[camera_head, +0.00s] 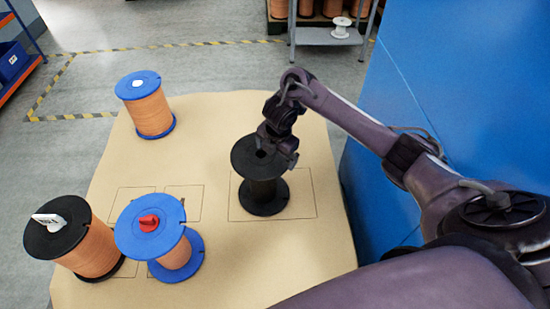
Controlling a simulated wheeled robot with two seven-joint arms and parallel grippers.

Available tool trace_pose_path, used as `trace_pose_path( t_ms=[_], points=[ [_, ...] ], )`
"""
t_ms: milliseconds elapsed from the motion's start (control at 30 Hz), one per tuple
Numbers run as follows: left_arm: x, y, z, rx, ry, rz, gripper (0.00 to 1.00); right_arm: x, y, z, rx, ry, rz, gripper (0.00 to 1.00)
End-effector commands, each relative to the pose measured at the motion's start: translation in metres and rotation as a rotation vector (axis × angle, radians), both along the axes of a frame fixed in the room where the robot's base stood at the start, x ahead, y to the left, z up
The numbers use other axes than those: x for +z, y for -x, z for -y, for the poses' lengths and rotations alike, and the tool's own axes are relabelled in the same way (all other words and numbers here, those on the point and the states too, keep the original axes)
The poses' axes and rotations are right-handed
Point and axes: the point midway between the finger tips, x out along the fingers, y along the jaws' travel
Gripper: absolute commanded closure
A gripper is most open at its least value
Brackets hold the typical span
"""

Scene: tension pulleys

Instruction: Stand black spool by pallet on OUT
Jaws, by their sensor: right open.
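An all-black spool (264,188) stands upright inside a large drawn rectangle (303,203) on the right of the beige table (300,262). No OUT lettering is readable. My right gripper (280,157) is open at the spool's top flange, over its right part. Its fingers are small and dark here, so I cannot tell whether they touch the flange. Another spool, with black flanges and copper winding (91,249), stands at the front left with a white tag on top. My left gripper is not in view.
A blue-flanged copper spool with a red knob (173,258) stands beside the tagged one, over smaller outlines. Another blue-flanged spool (152,114) stands at the far left. A blue wall (467,70) rises right of the table. The table's middle and front right are clear.

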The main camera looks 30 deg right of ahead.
Motion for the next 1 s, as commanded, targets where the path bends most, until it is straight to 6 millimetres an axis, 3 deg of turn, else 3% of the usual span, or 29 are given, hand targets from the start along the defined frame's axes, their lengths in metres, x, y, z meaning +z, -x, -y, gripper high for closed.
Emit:
trace_pose_path(
  t_ms=[33,133,300,1000],
  points=[
    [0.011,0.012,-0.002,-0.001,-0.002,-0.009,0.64,0.017,0.001,0.001,0.002,0.003,0.001,0.03],
    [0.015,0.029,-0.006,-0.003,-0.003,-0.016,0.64,0.028,0.004,0.000,0.001,0.003,-0.001,0.03],
    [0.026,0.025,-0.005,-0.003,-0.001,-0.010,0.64,0.042,0.007,-0.001,0.001,0.001,-0.001,0.03],
    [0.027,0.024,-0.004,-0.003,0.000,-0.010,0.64,0.042,0.008,-0.002,0.000,0.000,-0.002,0.03]
  ],
)
